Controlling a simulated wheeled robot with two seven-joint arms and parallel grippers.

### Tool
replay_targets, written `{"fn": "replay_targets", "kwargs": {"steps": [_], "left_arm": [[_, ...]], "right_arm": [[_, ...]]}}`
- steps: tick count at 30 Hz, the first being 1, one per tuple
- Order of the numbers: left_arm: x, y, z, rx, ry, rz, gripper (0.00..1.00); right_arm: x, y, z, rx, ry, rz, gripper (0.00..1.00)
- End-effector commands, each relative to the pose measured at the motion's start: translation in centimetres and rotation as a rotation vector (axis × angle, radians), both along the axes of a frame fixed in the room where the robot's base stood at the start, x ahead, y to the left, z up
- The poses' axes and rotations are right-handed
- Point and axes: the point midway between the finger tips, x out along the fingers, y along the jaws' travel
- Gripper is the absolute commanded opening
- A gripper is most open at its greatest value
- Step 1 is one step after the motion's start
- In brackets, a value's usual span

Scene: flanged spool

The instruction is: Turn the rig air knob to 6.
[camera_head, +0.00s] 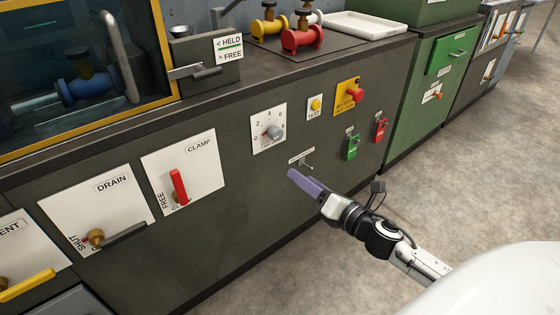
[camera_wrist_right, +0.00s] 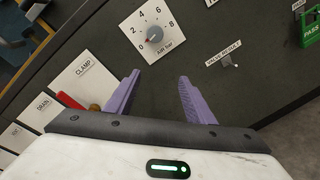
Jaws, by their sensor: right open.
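The air knob (camera_head: 274,132) is a grey round knob on a white dial plate with numbers, on the dark front panel of the bench. In the right wrist view the knob (camera_wrist_right: 155,34) sits on a plate marked 0 to 8 and "AIR bar", with a small red mark by the 0. My right gripper (camera_head: 296,178) has purple fingers and is below and a little right of the dial, apart from it. In the wrist view its two fingers (camera_wrist_right: 155,88) are spread and empty, with the knob beyond them. My left gripper is not in view.
Left of the dial are the CLAMP plate with a red lever (camera_head: 179,187) and the DRAIN plate with a dark handle (camera_head: 125,235). Right of it are a yellow TEST button (camera_head: 315,105), a red knob (camera_head: 355,95), and green (camera_head: 352,147) and red (camera_head: 381,130) tags. A small toggle (camera_wrist_right: 228,62) is close by.

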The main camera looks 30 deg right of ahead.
Motion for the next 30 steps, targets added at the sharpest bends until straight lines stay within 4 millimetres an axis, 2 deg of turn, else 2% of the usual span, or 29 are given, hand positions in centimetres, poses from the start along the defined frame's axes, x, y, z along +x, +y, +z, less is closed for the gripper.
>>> {"fn": "replay_targets", "kwargs": {"steps": [1,3,7,11,24,30], "left_arm": [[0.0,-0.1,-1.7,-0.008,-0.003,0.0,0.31],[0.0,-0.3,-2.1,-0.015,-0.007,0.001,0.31],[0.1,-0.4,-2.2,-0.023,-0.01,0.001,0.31],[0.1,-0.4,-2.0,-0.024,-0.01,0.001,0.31],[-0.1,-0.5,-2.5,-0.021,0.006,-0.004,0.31],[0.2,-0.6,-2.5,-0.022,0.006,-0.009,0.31]], "right_arm": [[1.3,-1.2,0.1,-0.188,-0.049,0.033,0.49],[2.3,-2.2,1.5,-0.4,-0.097,0.065,0.49],[3.3,-3.2,3.1,-0.62,-0.14,0.092,0.49],[4.3,-3.3,3.7,-0.669,-0.151,0.099,0.49],[11.1,-2.8,3.7,-0.663,-0.148,0.095,0.49],[13.0,-2.6,3.6,-0.661,-0.148,0.095,0.49]]}}
